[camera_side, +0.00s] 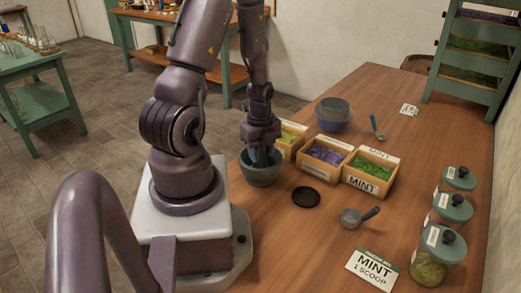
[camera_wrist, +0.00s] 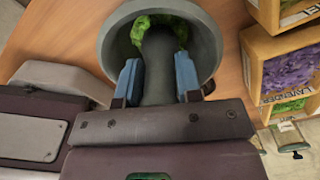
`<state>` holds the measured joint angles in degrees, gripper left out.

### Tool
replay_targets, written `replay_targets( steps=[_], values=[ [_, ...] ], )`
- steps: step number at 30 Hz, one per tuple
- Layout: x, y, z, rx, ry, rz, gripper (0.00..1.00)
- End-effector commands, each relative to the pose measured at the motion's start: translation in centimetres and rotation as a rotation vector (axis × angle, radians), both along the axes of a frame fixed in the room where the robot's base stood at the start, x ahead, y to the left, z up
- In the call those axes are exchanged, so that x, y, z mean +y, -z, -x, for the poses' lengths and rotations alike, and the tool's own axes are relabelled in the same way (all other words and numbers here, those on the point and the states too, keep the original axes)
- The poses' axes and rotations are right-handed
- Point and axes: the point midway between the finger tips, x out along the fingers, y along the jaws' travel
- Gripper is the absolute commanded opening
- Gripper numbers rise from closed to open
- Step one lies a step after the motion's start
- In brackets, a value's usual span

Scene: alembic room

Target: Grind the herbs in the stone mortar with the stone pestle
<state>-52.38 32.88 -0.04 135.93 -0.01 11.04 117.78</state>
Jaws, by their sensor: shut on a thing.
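The stone mortar (camera_side: 262,176) is a grey-green bowl on the wooden table, just right of my base in the side view. It also shows at the top of the wrist view (camera_wrist: 113,42). Green herbs (camera_wrist: 181,30) lie inside it, partly hidden by the pestle. The dark grey stone pestle (camera_wrist: 158,62) has its head down in the mortar. My gripper (camera_wrist: 158,80) is shut on the pestle, with a blue-padded finger on each side of its shaft. In the side view my gripper (camera_side: 262,152) is right over the mortar and hides most of the pestle.
Close right of the mortar stand wooden boxes, including lavender (camera_side: 326,156) and mint (camera_side: 369,173). A dark disc (camera_side: 306,197), a scoop (camera_side: 357,217) and a "MINT 1 SCOOP" card (camera_side: 373,268) lie nearer. Lidded jars (camera_side: 430,265) line the right edge. A bowl (camera_side: 334,119) stands behind.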

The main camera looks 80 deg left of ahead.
Motion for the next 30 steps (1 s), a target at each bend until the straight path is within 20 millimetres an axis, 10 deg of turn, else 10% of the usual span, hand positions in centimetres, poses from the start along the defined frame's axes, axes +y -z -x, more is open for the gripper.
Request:
replay_targets(
  steps=[30],
  values=[
    [0.04,0.77,-0.02,0.0,0.0,-0.001,0.0]
  ],
)
